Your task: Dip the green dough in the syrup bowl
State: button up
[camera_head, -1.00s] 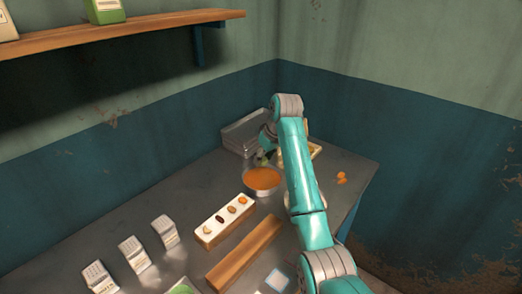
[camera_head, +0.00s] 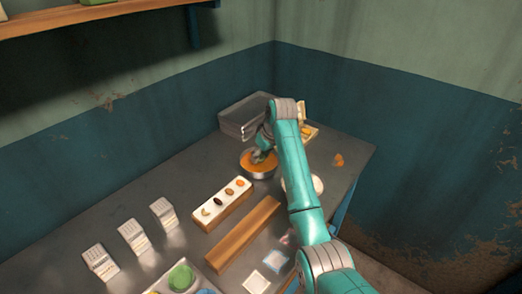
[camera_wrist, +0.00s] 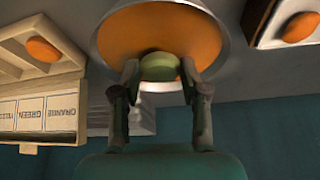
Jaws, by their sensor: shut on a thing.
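The syrup bowl (camera_head: 246,168) is a metal bowl of orange syrup on the far part of the table. It also shows in the wrist view (camera_wrist: 222,50), filled with orange. My gripper (camera_wrist: 160,75) is shut on the green dough (camera_wrist: 160,67), a pale green round piece between its fingertips. In the wrist view the dough lies over the orange syrup; I cannot tell how deep it sits. In the head view my gripper (camera_head: 262,155) is at the bowl, and the dough is mostly hidden by it.
A metal tray stack (camera_head: 240,112) stands behind the bowl. A white-topped wooden holder (camera_head: 208,203) with several small pieces and a wooden bar (camera_head: 243,235) lie in front. A labelled box (camera_wrist: 40,112) shows in the wrist view. Orange pieces (camera_head: 338,160) lie at the right.

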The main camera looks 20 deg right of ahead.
jog(key=shift+f, duration=1.9)
jog(key=shift+f, duration=0.3)
jog(key=shift+r, duration=0.2)
dwell(1.0)
jog(key=shift+r, duration=3.65)
jog(key=shift+r, duration=2)
